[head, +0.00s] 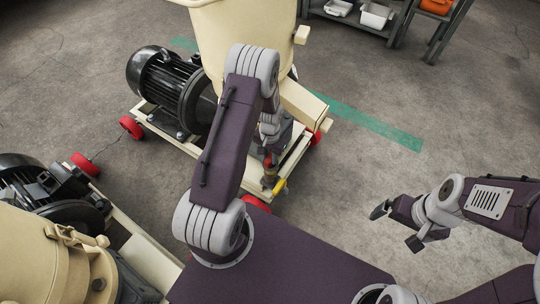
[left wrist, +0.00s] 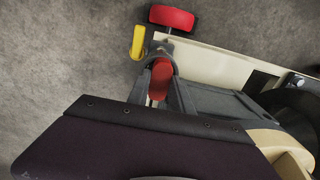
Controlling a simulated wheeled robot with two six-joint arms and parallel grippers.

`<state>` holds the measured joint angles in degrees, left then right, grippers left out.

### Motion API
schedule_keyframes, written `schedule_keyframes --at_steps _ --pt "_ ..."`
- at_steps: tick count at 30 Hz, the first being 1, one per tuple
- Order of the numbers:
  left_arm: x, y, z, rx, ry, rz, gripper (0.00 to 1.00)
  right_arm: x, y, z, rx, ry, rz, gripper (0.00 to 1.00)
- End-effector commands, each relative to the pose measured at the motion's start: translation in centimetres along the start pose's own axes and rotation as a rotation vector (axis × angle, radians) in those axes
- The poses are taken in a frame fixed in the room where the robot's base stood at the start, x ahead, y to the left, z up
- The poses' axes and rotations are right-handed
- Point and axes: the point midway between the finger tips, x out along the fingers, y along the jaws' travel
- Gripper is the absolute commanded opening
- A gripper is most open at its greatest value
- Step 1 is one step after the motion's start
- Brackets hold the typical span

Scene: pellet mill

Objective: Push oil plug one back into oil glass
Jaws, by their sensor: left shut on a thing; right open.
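My left gripper (head: 269,167) reaches down beside the near end of the cream pellet mill, at the edge of its cart. In the left wrist view (left wrist: 162,85) its grey fingers are shut on a red piece, which looks like the oil plug (left wrist: 160,78). A yellow part (left wrist: 138,42) sits just beyond the fingers; it also shows in the head view (head: 279,187). I cannot make out the oil glass or tell whether the plug touches it. My right gripper (head: 397,227) is open and empty over bare floor at the right.
The mill's cream cart (head: 160,129) has red wheels (head: 131,127) and carries a black motor (head: 160,80). A second cream machine (head: 40,260) stands at the lower left. A shelf with bins (head: 376,15) is at the back. The floor at the right is clear.

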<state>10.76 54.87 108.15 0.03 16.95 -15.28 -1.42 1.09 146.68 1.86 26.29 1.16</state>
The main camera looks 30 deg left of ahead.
Motion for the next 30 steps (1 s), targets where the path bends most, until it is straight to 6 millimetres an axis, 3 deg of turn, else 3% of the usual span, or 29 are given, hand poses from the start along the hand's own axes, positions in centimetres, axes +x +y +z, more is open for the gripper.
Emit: schedule_keyframes --at_steps 11,12,14,21,24,30 --pt "0.01 0.0 -0.02 0.0 0.0 0.0 0.0 -0.07 0.0 -0.01 0.0 0.0 0.0 1.0" --pt "0.01 0.0 -0.02 0.0 0.0 0.0 0.35 -0.07 0.0 -0.01 0.0 0.0 0.0 1.0" --pt "0.01 0.0 -0.02 0.0 0.0 0.0 0.52 -0.07 0.0 -0.01 0.0 0.0 0.0 1.0" --pt "0.01 0.0 -0.01 0.0 0.0 0.0 0.52 -0.07 0.0 -0.01 0.0 0.0 0.0 1.0" --pt "0.02 0.0 0.0 0.0 0.0 0.0 0.74 -0.07 0.0 -0.01 0.0 0.0 0.0 1.0" --pt "0.02 0.0 0.0 0.0 0.0 0.0 0.74 -0.07 0.0 0.0 0.0 0.0 0.0 1.0"
